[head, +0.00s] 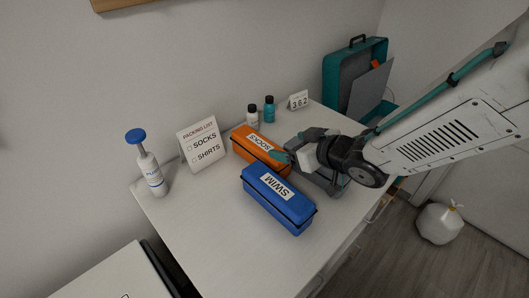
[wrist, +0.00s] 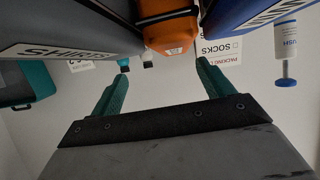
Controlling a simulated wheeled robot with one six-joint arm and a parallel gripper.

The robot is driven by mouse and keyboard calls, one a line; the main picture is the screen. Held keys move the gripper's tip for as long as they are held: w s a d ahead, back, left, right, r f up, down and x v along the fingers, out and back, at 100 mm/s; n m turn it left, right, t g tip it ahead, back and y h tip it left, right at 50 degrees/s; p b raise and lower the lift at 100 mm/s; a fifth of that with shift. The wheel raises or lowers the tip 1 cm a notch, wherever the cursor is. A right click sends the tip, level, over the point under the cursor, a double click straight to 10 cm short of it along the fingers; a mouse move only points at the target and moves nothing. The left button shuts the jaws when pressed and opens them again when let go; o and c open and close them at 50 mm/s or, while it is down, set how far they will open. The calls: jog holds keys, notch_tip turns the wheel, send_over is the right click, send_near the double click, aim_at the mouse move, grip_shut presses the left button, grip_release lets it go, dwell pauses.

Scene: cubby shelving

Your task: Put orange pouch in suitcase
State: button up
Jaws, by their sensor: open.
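The orange pouch (head: 259,145), labelled SOCKS, lies on the white table between the packing list card and the blue pouch. It also shows at the top of the wrist view (wrist: 170,36). My gripper (head: 296,148) is open and empty, just right of the orange pouch in the head view. In the wrist view its two teal fingers (wrist: 162,68) stand apart, with the orange pouch ahead of the gap. The teal suitcase (head: 343,79) stands open beyond the table's far right end. A grey panel and my arm hide much of its inside, where a small orange patch shows.
The blue SWIM pouch (head: 278,200) lies close in front of the orange one. A grey SHIRTS pouch (wrist: 62,38) is partly under my gripper. Two small bottles (head: 269,109), a number card (head: 299,100), the packing list (head: 202,145) and a pump bottle (head: 150,170) line the back edge.

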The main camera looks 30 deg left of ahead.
aim_at(262, 144)
jog(key=shift+s+a+f+g+y, duration=0.15)
jog(key=shift+s+a+f+g, duration=0.15)
jog(key=shift+a, duration=0.3)
jog(key=shift+s+a+f+g+y, duration=0.1)
jog(key=shift+s+a+f+y, duration=0.1)
jog(key=shift+s+a, duration=0.25)
jog(key=x, duration=0.7)
jog(key=shift+a+r, duration=0.15)
jog(key=c, duration=1.3)
jog(key=shift+w+r, duration=0.1)
jog(key=shift+r, duration=0.05)
